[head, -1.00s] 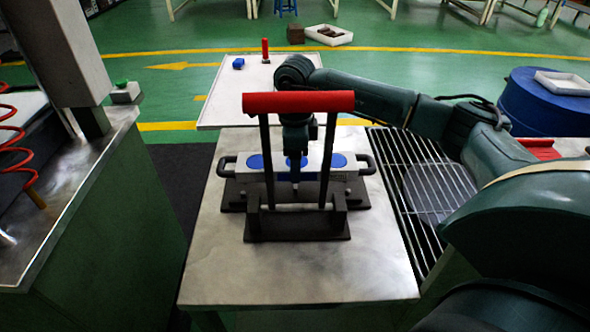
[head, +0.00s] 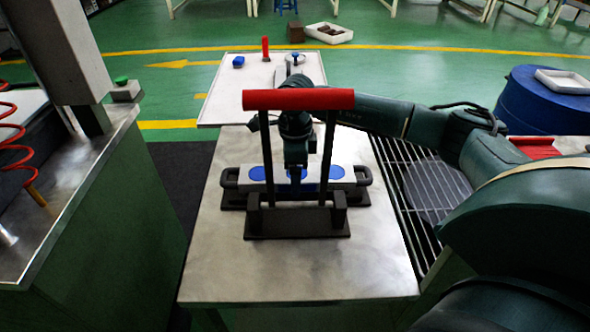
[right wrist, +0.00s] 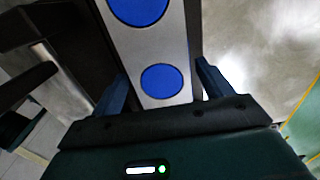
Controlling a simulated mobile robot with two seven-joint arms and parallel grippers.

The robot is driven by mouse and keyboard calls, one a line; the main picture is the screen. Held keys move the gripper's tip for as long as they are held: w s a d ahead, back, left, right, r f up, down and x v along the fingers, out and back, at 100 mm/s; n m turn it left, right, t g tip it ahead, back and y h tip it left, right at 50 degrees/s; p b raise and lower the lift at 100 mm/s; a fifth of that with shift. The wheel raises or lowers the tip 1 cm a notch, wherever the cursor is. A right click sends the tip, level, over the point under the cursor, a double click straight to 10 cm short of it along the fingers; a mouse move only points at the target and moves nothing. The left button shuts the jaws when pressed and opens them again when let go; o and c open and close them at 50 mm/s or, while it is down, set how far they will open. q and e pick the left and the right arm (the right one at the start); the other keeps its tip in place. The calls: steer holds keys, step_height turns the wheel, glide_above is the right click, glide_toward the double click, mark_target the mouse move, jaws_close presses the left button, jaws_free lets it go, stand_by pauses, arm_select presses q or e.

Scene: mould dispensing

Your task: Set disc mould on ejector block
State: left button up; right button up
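The disc mould (head: 349,176) is a pale bar with blue discs on top and a dark handle at each end. It lies level across the dark ejector block (head: 297,223), behind the uprights of its red handle (head: 298,99). Whether it fully rests there, I cannot tell. My right gripper (head: 296,182) points down at the mould's middle. My left gripper is out of view.
A wire rack (head: 398,190) lies to the right of the metal table (head: 300,280). A white table (head: 222,100) behind holds a blue object (head: 239,62) and a red upright piece (head: 265,49). The front of the metal table is clear.

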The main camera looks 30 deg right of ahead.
steer(key=shift+o, duration=0.6)
steer(key=shift+r+p, duration=0.4)
steer(key=shift+r, duration=0.1)
step_height(320, 180, up, 4)
steer(key=shift+r+b, duration=0.25)
steer(key=shift+b, duration=0.2)
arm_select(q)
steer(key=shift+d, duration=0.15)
arm_select(e)
step_height(320, 180, up, 7)
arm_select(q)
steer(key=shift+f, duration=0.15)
